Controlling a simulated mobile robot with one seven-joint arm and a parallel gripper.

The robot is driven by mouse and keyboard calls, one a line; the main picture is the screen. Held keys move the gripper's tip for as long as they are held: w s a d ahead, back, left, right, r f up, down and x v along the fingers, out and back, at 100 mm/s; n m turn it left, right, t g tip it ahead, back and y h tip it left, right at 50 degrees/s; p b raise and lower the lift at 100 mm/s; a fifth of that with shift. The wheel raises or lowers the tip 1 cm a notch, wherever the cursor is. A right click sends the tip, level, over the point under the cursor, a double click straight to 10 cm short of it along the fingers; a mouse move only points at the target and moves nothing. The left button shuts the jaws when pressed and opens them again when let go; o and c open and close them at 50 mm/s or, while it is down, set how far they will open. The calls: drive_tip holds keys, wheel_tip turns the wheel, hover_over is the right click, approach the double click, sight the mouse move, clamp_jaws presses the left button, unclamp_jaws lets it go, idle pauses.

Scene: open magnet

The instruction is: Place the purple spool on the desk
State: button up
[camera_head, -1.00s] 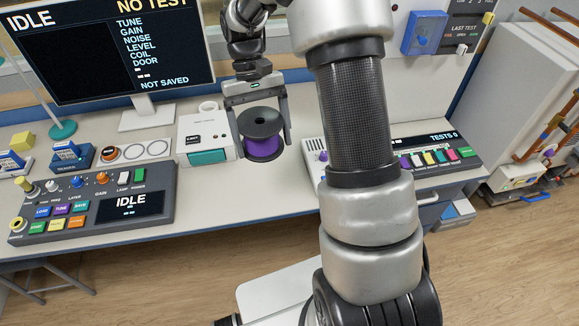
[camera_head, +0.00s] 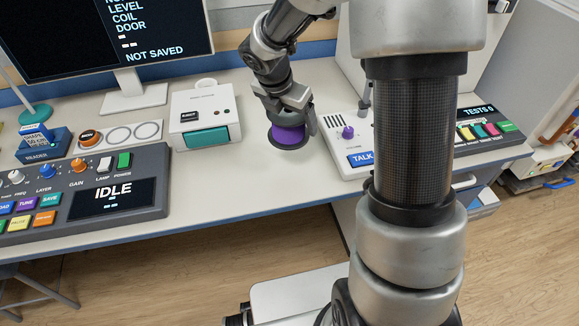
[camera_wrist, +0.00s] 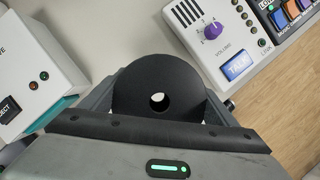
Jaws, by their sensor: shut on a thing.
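The purple spool (camera_head: 289,133) has a purple middle between dark round flanges. My gripper (camera_head: 292,122) is shut on it, with the fingers at its sides. In the head view the spool is upright at the desk, between the white box and the talk panel. I cannot tell whether its lower flange touches the desk top. In the wrist view the spool's black top flange (camera_wrist: 158,82) with its centre hole sits between my fingers. The desk (camera_head: 255,185) is a pale top with a blue front edge.
A white box with a teal front (camera_head: 205,125) stands left of the spool. A talk panel (camera_head: 350,150) with a purple knob stands close on the right. A grey console (camera_head: 100,185) lies further left. The desk in front of the spool is clear.

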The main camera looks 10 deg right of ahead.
wheel_tip(320, 180, down, 10)
drive_tip(key=b, duration=0.4)
drive_tip(key=o, duration=1.3)
